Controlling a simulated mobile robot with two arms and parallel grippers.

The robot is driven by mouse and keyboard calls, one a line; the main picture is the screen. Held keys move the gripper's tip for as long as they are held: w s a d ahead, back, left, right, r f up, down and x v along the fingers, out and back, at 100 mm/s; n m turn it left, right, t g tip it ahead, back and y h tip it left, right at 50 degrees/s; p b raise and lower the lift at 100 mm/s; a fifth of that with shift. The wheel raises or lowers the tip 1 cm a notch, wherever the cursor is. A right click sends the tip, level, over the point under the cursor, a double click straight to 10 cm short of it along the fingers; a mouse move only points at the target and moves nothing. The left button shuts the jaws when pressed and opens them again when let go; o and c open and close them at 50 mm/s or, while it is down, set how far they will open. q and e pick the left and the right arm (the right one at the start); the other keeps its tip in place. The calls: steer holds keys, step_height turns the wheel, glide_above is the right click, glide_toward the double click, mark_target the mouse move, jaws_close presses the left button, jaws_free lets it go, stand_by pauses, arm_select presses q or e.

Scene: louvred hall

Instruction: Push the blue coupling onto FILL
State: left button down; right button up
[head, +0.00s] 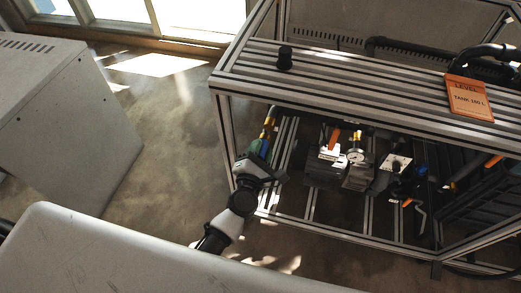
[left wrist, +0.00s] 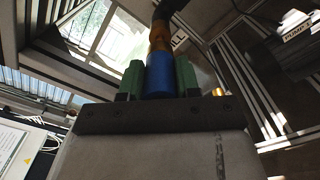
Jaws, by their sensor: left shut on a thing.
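In the left wrist view the blue coupling (left wrist: 159,76) sits between the green fingers of my left gripper (left wrist: 160,85), which is shut on it. A brass piece (left wrist: 159,38) and a black hose continue from its far end. In the head view my left gripper (head: 259,152) is at the near left end of the frame's lower level, with the brass piece (head: 268,127) rising past its fingers. The coupling is small and partly hidden there. My right gripper is not in view.
A slatted metal frame (head: 330,72) has a black knob (head: 285,58) and an orange LEVEL card (head: 468,97) on top. Below are a grey unit (head: 325,168), a gauge (head: 355,156) and other fittings. A grey cabinet (head: 65,125) stands left, with open floor (head: 165,130) between.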

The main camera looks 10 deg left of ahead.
arm_select(q)
steer(key=shift+w, duration=1.4)
steer(key=c, duration=0.7)
jaws_free()
steer(key=shift+s, duration=0.15)
steer(key=s, duration=0.6)
steer(key=shift+s, duration=0.4)
